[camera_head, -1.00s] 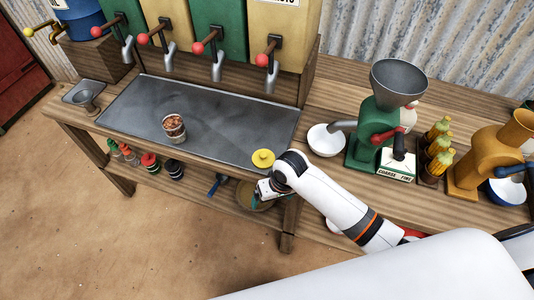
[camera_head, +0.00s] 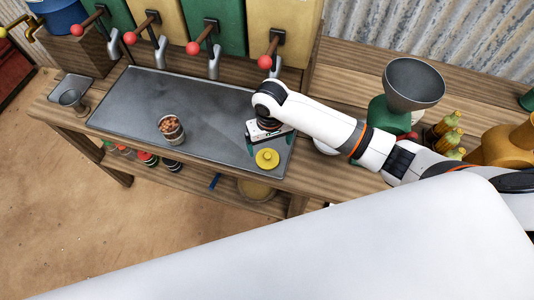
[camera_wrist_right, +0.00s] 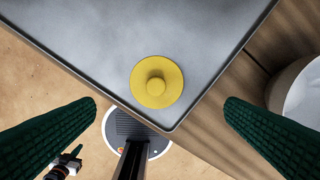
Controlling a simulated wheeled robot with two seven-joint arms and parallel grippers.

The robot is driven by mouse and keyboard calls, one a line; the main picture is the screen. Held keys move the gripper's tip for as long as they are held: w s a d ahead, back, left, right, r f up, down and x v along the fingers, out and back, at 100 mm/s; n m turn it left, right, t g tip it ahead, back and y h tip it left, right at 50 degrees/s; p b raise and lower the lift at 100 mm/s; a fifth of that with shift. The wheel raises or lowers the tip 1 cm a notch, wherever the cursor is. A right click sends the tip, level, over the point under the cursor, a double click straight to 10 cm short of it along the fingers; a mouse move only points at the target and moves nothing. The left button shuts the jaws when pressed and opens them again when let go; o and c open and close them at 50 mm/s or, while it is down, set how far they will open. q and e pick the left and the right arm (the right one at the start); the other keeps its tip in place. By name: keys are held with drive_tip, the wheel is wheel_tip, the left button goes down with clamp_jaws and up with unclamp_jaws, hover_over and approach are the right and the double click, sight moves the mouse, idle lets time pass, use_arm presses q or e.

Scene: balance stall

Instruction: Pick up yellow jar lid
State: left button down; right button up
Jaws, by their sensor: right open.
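The yellow jar lid (camera_head: 267,158) is a round disc with a small knob. It lies flat on the dark metal tray (camera_head: 215,103), near the tray's front right corner. In the right wrist view the lid (camera_wrist_right: 157,82) sits near the tray's corner, knob facing the camera. My right gripper (camera_head: 267,147) is above the lid, its green fingers spread wide. In the right wrist view the open fingers (camera_wrist_right: 160,108) stand on either side of the lid's line, with nothing between them touching. My left gripper is not in view.
A jar of brown pieces (camera_head: 171,129) stands on the tray to the left. Dispensers with red-knobbed taps (camera_head: 208,40) line the back. A green grinder with a grey funnel (camera_head: 413,85) stands right of the tray. A white bowl (camera_wrist_right: 298,90) is close to the right finger.

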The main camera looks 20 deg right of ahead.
sight(268, 157)
drive_tip(key=shift+f, duration=0.95)
drive_tip(key=shift+w+f, duration=0.1)
drive_tip(key=shift+f, duration=0.25)
drive_tip(key=f, duration=0.2)
drive_tip(key=f+p, duration=0.1)
drive_tip(key=f, duration=0.1)
drive_tip(key=shift+s+a+f, duration=0.15)
drive_tip(key=shift+s+a, duration=0.05)
drive_tip(key=shift+f, duration=0.2)
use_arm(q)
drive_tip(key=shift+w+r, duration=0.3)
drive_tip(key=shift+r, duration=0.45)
use_arm(e)
drive_tip(key=shift+w+f, duration=0.1)
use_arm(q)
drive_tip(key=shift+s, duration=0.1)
use_arm(e)
drive_tip(key=shift+c, duration=0.4)
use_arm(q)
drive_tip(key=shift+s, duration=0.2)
use_arm(e)
drive_tip(key=c, duration=0.9)
